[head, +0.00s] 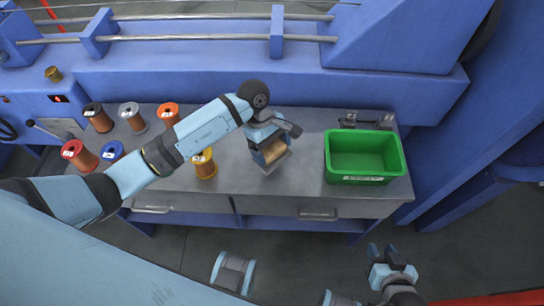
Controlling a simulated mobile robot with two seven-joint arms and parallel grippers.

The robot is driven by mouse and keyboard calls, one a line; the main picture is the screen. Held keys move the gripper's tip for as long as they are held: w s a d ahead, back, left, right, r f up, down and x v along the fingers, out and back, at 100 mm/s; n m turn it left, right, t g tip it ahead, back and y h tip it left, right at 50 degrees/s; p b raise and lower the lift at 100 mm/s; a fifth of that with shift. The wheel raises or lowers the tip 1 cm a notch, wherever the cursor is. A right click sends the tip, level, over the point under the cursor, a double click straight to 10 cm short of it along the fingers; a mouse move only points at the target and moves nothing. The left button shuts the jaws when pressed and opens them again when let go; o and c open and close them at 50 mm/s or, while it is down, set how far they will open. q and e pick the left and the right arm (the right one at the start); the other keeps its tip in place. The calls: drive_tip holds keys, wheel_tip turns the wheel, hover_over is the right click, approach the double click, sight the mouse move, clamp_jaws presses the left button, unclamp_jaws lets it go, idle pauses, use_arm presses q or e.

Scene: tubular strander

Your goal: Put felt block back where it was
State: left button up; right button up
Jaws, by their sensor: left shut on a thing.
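My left gripper (268,148) points down over the middle of the grey bench (312,128). It is shut on a small tan block (274,152), which looks like the felt block. The gripper and wrist hide part of the block, and I cannot tell whether it touches the bench top. My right gripper (389,262) is open and empty, low in the picture in front of the bench.
A green bin (365,179), seemingly empty, stands on the bench at the right, with a metal fixture (366,121) behind it. Several wire spools, such as a yellow one (204,164) and a red one (79,155), stand at the left. Bare bench lies between gripper and bin.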

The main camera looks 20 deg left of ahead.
use_arm(q)
drive_tip(key=shift+f, duration=2.55)
drive_tip(key=o, duration=0.7)
drive_tip(key=shift+r, duration=0.2)
drive_tip(key=v, duration=1.1)
drive_tip(key=s+d+r+n+t+h, duration=0.35)
drive_tip(key=d+n+h, duration=0.25)
drive_tip(key=n+h, duration=0.2)
drive_tip(key=s+d+r+n+t+h, duration=0.2)
drive_tip(key=s+d+r+n+h, duration=0.15)
drive_tip(key=d+n+h, duration=0.35)
drive_tip(key=m+t+y, duration=1.1)
drive_tip(key=m+y, duration=0.4)
drive_tip(key=m, duration=2)
approach(272, 158)
drive_tip(key=f, duration=0.1)
drive_tip(key=w+a+f, duration=0.1)
drive_tip(key=shift+w+a+f, duration=0.3)
drive_tip(key=shift+w+f, duration=0.1)
drive_tip(key=s+f+n+g, duration=0.4)
drive_tip(key=s+f+n, duration=0.1)
drive_tip(key=s, duration=0.1)
drive_tip(key=shift+s+a+f+y, duration=0.3)
drive_tip(key=shift+a, duration=0.15)
